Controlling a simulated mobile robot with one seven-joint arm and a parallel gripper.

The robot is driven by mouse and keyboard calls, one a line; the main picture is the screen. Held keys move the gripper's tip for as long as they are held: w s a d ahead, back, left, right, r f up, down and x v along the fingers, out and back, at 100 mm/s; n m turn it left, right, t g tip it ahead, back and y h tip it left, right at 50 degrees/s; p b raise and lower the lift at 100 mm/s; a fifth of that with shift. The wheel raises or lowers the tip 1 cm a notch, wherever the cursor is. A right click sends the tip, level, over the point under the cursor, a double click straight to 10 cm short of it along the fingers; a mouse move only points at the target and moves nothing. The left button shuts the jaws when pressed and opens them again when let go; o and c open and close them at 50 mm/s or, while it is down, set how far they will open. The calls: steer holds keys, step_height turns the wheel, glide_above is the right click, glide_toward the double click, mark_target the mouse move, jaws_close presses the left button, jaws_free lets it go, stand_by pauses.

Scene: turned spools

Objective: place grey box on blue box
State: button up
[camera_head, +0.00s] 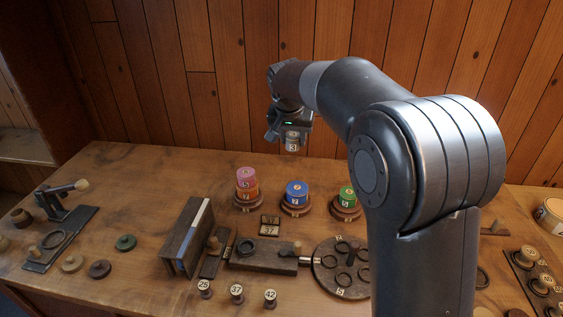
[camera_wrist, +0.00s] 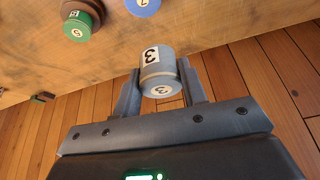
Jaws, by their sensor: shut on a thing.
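The grey box is a grey cylinder with white "3" labels (camera_wrist: 154,63). My gripper (camera_wrist: 160,85) is shut on it, one finger on each side. In the head view, the grey cylinder (camera_head: 292,147) hangs below my gripper (camera_head: 289,138), in the air above the back of the table. The blue box is a blue cylinder (camera_head: 297,188) marked "7", upright on a round wooden stand, lower than the grey cylinder and apart from it. In the wrist view, the blue cylinder (camera_wrist: 143,6) is partly cut off at the top edge.
Left of the blue cylinder, a pink cylinder (camera_head: 246,175) sits on an orange one (camera_head: 247,190). A green cylinder (camera_head: 347,196) stands right, partly behind my arm. A small number plaque (camera_head: 270,226), a dark slotted block (camera_head: 187,238) and a round ring tray (camera_head: 330,280) lie nearer.

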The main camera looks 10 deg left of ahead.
steer(key=s+d+f+m, duration=0.1)
steer(key=s+d+f, duration=0.15)
steer(key=d, duration=0.95)
glide_above(298, 185)
steer(key=s, duration=0.1)
steer(key=f, duration=0.7)
steer(key=shift+s+f, duration=0.2)
steer(key=shift+f, duration=0.2)
steer(key=shift+a+f, duration=0.1)
steer(key=shift+f, duration=1.95)
steer(key=shift+f, duration=0.15)
steer(key=o, duration=0.9)
steer(key=shift+o, duration=0.2)
steer(key=v, duration=1.2)
steer(key=shift+a, duration=0.2)
